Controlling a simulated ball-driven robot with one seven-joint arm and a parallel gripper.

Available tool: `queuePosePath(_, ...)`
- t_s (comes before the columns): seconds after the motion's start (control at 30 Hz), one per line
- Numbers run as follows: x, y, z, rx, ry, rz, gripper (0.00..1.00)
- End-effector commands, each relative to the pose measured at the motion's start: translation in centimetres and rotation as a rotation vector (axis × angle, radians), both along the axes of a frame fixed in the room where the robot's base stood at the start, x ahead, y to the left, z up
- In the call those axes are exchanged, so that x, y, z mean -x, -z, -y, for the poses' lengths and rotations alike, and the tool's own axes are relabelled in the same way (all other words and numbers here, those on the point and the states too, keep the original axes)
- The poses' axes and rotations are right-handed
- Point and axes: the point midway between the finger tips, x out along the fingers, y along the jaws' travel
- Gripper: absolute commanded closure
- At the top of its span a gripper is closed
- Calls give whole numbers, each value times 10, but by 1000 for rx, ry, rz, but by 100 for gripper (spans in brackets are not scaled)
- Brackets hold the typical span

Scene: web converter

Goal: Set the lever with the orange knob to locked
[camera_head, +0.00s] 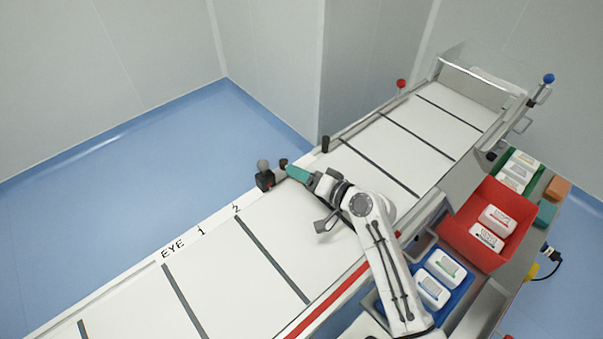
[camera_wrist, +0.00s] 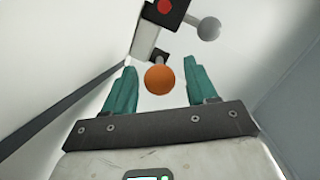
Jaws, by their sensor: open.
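The orange knob (camera_wrist: 160,79) shows in the wrist view, with a dark mount (camera_wrist: 158,57) just behind it. My gripper (camera_wrist: 160,68) is open, with one green finger on each side of the knob and visible gaps between. I cannot tell whether the knob lies fully between the fingers in depth. In the head view my gripper (camera_head: 296,173) reaches the far rail of the white web, and the orange knob is hidden there. A small dark part (camera_head: 283,162) shows by the fingertips. No locked mark is readable.
A black box with a red spot (camera_wrist: 166,9) and a grey ball (camera_wrist: 208,28) stands close beyond the knob. A black post (camera_head: 325,144) rises from the rail to the right. The rail reads EYE 1 2. A red bin (camera_head: 460,231) stands on the near side.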

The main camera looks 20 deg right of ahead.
Motion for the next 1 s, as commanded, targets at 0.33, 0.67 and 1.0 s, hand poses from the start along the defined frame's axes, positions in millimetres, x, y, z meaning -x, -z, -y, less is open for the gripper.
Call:
queuePosePath(0.33,-3,1,-2,0,-1,-1,43)
queuePosePath(0.67,-3,1,-2,0,-1,-1,74)
queuePosePath(1.0,-3,1,-2,0,-1,-1,100)
